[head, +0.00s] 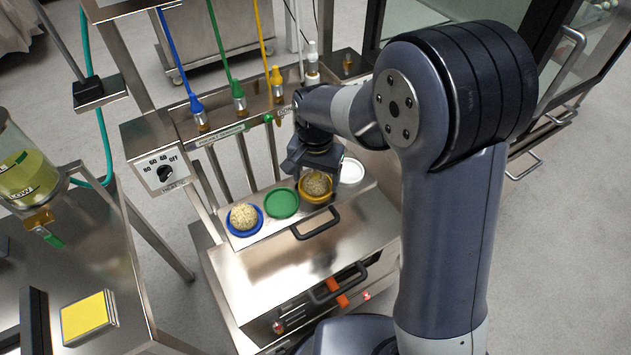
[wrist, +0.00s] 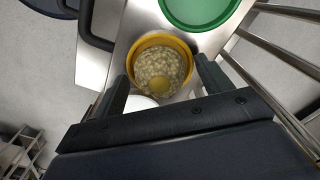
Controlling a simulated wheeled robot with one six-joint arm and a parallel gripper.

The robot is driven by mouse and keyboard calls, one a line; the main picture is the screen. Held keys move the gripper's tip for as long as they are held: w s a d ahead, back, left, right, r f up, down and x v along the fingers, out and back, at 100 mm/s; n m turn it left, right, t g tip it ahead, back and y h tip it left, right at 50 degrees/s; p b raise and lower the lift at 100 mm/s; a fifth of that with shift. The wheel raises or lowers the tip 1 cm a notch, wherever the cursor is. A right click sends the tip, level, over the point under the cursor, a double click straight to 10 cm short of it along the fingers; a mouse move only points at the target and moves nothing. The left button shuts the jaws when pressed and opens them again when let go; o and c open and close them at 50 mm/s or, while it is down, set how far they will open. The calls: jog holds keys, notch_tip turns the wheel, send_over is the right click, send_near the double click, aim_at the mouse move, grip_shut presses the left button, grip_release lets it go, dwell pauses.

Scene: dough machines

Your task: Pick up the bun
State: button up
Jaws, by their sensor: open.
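A seed-covered bun (head: 317,182) sits on the yellow dish (head: 304,195) on the metal machine top. In the wrist view the bun (wrist: 157,70) is round and speckled, with a smooth yellowish spot, inside the yellow dish (wrist: 133,52). My gripper (head: 316,165) is above the yellow dish, pointing down, and partly covers it in the head view. In the wrist view my gripper (wrist: 161,86) is open and empty, with one finger on each side of the bun. A second speckled bun (head: 243,216) sits on the blue dish (head: 236,231) at the left.
The green dish (head: 282,203) is empty, between the blue and yellow dishes. The white dish (head: 352,171) is at the right end. Black handles (head: 316,224) are on the machine's front. Metal bars and coloured hoses (head: 222,55) stand behind the dishes.

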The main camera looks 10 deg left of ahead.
jog(key=shift+c, duration=0.5)
jog(key=c, duration=1)
